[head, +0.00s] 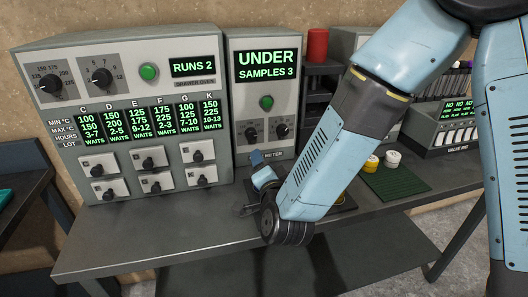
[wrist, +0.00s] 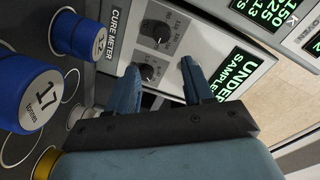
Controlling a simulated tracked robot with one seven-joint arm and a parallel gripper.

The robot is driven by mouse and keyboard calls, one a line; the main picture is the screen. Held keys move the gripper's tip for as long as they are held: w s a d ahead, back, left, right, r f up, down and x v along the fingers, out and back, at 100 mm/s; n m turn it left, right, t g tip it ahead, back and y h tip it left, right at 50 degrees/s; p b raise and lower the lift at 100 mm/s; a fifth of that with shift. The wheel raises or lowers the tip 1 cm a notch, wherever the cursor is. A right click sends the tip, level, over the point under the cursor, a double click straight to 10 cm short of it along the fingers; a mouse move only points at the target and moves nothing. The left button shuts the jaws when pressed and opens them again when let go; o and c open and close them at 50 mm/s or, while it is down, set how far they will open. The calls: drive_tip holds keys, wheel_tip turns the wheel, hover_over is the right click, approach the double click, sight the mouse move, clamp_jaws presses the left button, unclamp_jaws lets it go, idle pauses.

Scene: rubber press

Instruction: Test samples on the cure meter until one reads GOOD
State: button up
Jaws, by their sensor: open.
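The cure meter (head: 265,100) is a grey box whose screen reads UNDER and SAMPLES 3. It has a green button (head: 266,102) and two dials. In the wrist view its panel (wrist: 165,30) shows tilted. My gripper (wrist: 160,85) is open with nothing between its fingers, in front of the meter's dials. In the head view my gripper (head: 259,167) is low before the meter, partly hidden by my arm.
A large grey oven (head: 140,120) reading RUNS 2 stands left of the meter. Yellow (head: 371,163) and white (head: 393,158) pieces sit by a green mat (head: 396,182). A red cylinder (head: 317,45) stands behind. The bench front left (head: 130,235) is clear.

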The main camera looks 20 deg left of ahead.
drive_tip(key=shift+w+d+f+m, duration=0.1)
drive_tip(key=shift+f+m, duration=0.05)
drive_tip(key=shift+m, duration=0.55)
drive_tip(key=shift+c, duration=1.4)
drive_tip(key=m, duration=0.2)
drive_tip(key=shift+w+d+f+m, duration=0.1)
drive_tip(key=shift+f+m, duration=0.05)
drive_tip(key=shift+m, duration=0.15)
drive_tip(key=c, duration=0.3)
drive_tip(key=m, duration=0.2)
drive_tip(key=shift+d+m+g, duration=0.1)
drive_tip(key=shift+m+g, duration=0.2)
drive_tip(key=shift+m, duration=0.1)
drive_tip(key=c, duration=0.3)
drive_tip(key=m, duration=0.1)
drive_tip(key=r+m, duration=0.1)
drive_tip(key=m, duration=0.2)
drive_tip(key=shift+w+d+r, duration=0.15)
drive_tip(key=shift+w+d, duration=0.15)
clamp_jaws()
drive_tip(key=w+d+r+m, duration=0.2)
drive_tip(key=d+r+m, duration=0.1)
drive_tip(key=r+m, duration=0.6)
drive_tip(key=shift+w+d+m+y, duration=0.2)
drive_tip(key=shift+d+m+y, duration=0.2)
drive_tip(key=shift+m, duration=1.7)
